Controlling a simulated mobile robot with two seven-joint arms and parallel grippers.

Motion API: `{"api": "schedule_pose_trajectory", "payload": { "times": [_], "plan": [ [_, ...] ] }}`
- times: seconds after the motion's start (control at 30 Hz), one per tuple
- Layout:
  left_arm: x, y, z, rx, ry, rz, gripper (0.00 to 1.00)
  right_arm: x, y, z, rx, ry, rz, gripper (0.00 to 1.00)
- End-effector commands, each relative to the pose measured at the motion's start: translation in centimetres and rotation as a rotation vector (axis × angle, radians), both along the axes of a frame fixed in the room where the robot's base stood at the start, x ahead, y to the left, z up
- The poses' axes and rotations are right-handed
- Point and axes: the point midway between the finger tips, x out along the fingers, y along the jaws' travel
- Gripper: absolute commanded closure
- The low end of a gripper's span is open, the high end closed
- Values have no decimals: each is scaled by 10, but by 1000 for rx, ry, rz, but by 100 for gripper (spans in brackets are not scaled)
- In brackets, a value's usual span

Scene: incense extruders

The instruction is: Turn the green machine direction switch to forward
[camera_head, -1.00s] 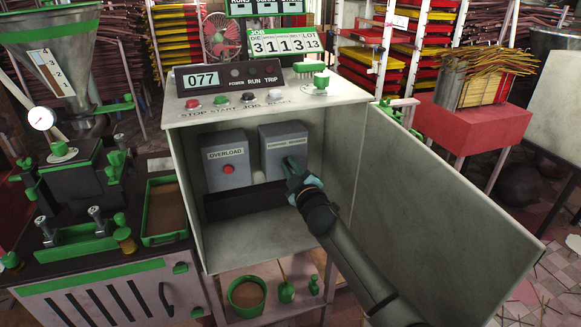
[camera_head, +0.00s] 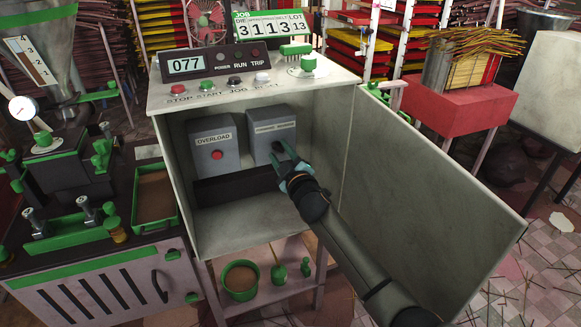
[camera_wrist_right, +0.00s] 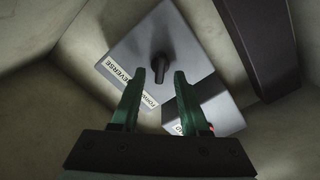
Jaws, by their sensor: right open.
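The direction switch is a grey box (camera_head: 271,131) with a label strip, on the back wall inside the open cabinet. Its dark knob (camera_wrist_right: 160,66) shows in the right wrist view, sticking out from the box face (camera_wrist_right: 178,38). The label there reads in part "REVERSE", and its other end is partly hidden by a finger. My right gripper (camera_head: 283,160) reaches into the cabinet at the switch box. In the right wrist view its two green fingers (camera_wrist_right: 158,80) are open, with the knob between and just beyond their tips; contact cannot be told. My left gripper is out of view.
The OVERLOAD box (camera_head: 214,143) with a red button stands left of the switch. A dark bar (camera_head: 235,184) runs below both boxes. The cabinet door (camera_head: 430,190) hangs open on the right, beside my forearm. The control panel top (camera_head: 245,92) overhangs the opening.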

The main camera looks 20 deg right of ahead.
Motion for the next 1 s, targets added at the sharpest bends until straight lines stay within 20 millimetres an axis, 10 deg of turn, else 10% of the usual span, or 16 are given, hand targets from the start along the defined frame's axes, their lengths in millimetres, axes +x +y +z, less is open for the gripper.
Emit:
{"api": "schedule_pose_trajectory", "payload": {
  "times": [0.6, 1.0],
  "plan": [
    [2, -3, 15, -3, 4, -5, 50, -101, -3, 1, -1, 1, 1, 55],
    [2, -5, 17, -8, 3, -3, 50, -113, -4, 0, -2, 0, 0, 55]
  ]
}}
